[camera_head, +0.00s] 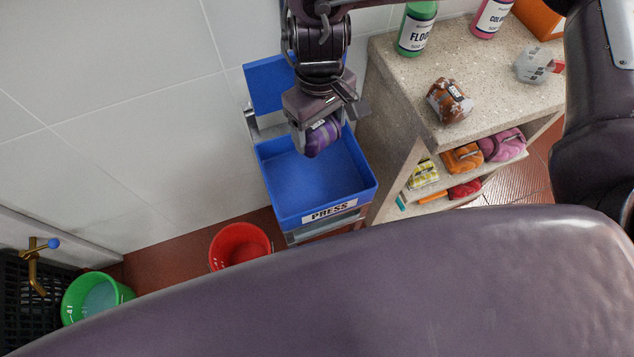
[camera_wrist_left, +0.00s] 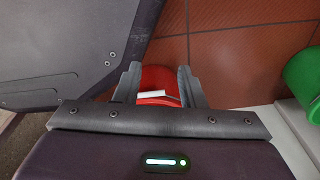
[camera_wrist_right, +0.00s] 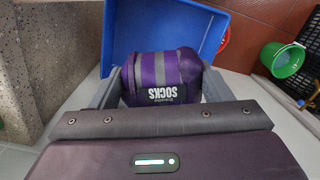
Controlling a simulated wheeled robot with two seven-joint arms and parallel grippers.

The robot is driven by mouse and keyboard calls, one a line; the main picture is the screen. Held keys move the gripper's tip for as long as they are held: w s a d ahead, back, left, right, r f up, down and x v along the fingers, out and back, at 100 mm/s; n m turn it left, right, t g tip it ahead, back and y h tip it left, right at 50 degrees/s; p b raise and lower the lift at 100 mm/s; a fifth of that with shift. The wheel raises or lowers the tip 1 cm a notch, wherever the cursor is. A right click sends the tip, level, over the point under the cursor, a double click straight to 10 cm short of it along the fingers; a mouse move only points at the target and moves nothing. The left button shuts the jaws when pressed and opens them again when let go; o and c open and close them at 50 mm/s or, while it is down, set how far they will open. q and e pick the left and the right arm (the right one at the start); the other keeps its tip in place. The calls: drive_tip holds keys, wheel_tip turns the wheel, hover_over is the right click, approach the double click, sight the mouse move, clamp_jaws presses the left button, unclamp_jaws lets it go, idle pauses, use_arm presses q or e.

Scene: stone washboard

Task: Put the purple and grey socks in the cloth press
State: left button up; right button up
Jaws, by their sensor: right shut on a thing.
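The purple and grey socks (camera_head: 322,138) are a rolled bundle with a dark "SOCKS" label, also seen in the right wrist view (camera_wrist_right: 163,72). My right gripper (camera_head: 312,128) is shut on them and holds them over the open blue tray of the cloth press (camera_head: 362,187). The press has a "PRESS" label at its front and a raised blue lid (camera_head: 268,88) at the back. The tray's visible floor is empty. My left gripper (camera_wrist_left: 158,88) is open and empty in its wrist view, with a red bucket (camera_wrist_left: 160,78) beyond its fingers; the head view does not show it.
Several coloured bundles lie on shelves below. A red bucket (camera_head: 240,245) stands before the press, a green bucket (camera_head: 95,298) at lower left.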

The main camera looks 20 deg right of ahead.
drive_tip(key=shift+a+r, duration=0.1)
drive_tip(key=shift+r, duration=0.2)
drive_tip(key=shift+s+a+n+b, duration=0.1)
drive_tip(key=shift+n+b, duration=0.2)
drive_tip(key=shift+b, duration=0.05)
drive_tip(key=b, duration=0.3)
hover_over(319, 186)
wheel_tip(319, 186, down, 10)
drive_tip(key=f, duration=0.2)
drive_tip(key=f+b, duration=0.1)
drive_tip(key=f, duration=0.2)
drive_tip(key=shift+w+a, duration=0.1)
drive_tip(key=shift+w, duration=0.1)
wheel_tip(319, 186, down, 4)
drive_tip(key=shift+f+b, duration=0.1)
drive_tip(key=shift+b, duration=1.05)
use_arm(q)
drive_tip(key=w+d+r, duration=0.3)
drive_tip(key=w+r, duration=0.5)
drive_tip(key=w, duration=0.3)
drive_tip(key=shift+w+d+r, duration=0.2)
drive_tip(key=shift+d+r, duration=0.1)
drive_tip(key=shift+d, duration=0.05)
use_arm(e)
drive_tip(key=shift+f, duration=0.15)
drive_tip(key=o, duration=1)
drive_tip(key=shift+c, duration=0.2)
